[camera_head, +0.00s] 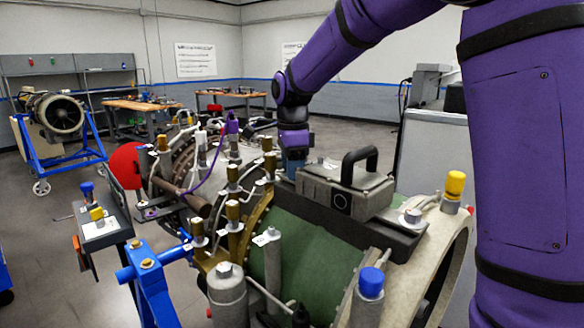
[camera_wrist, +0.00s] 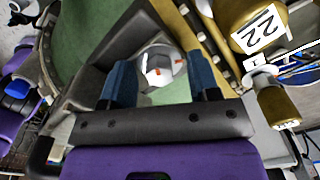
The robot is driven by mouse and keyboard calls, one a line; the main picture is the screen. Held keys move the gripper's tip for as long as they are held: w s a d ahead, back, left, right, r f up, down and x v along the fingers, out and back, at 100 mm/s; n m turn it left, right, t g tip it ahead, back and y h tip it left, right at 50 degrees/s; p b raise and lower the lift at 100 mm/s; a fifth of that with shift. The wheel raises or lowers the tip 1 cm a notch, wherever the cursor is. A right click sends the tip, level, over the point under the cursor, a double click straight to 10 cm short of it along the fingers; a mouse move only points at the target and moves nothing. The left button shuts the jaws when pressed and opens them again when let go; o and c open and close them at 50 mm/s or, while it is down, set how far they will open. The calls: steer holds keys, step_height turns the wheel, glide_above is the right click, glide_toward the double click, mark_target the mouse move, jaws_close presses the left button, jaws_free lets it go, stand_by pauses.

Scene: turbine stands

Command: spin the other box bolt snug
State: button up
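The grey box (camera_head: 345,188) with a black carrying handle sits on the green turbine casing. One silver bolt (camera_head: 413,215) shows on the dark flange at its right end. Another silver hex bolt (camera_wrist: 160,66) with orange marks is in the wrist view, seated in a dark bracket. My gripper (camera_head: 292,168) points down at the left end of the box, and its fingertips are partly hidden there. In the wrist view its blue fingers stand apart on either side of this bolt, with slim gaps. I see no clear contact with the head.
Brass fittings (camera_head: 232,212) and pipes crowd the casing left of the box. A yellow-capped fitting (camera_head: 455,184) and a blue-capped one (camera_head: 370,282) rise near the box's right end.

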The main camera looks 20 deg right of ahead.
steer(key=shift+o, duration=0.8)
steer(key=shift+r, duration=2.5)
